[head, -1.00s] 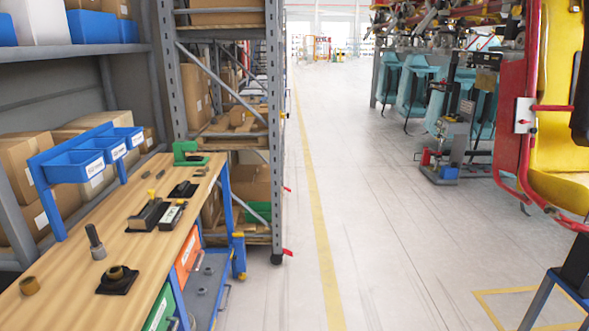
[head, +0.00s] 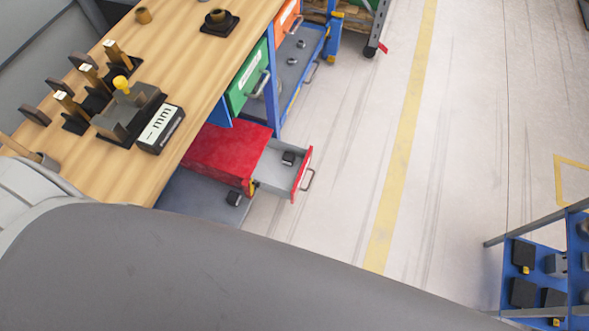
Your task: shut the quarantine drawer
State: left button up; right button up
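A drawer with a red front (head: 303,173) and grey inside stands pulled out toward the aisle from a red cabinet (head: 225,146) under the workbench. No label is readable on it, so I cannot confirm from writing that it is the quarantine drawer. A small dark part (head: 289,158) lies in the drawer. A metal handle (head: 309,181) is on its front. Neither of my grippers is in view. My own grey body covers the bottom of the head view.
A green drawer (head: 246,82) and an orange drawer (head: 287,17) sit beyond the red cabinet. A blue rack (head: 570,250) stands at the lower right. The floor before the open drawer is clear.

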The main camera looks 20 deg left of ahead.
aim_at(275, 178)
jog(key=i+l+u, duration=0.1)
jog(key=l+u, duration=0.25)
jog(key=u, duration=0.15)
jog(key=l+u, duration=0.5)
jog(key=i+j, duration=0.05)
jog(key=j, duration=0.05)
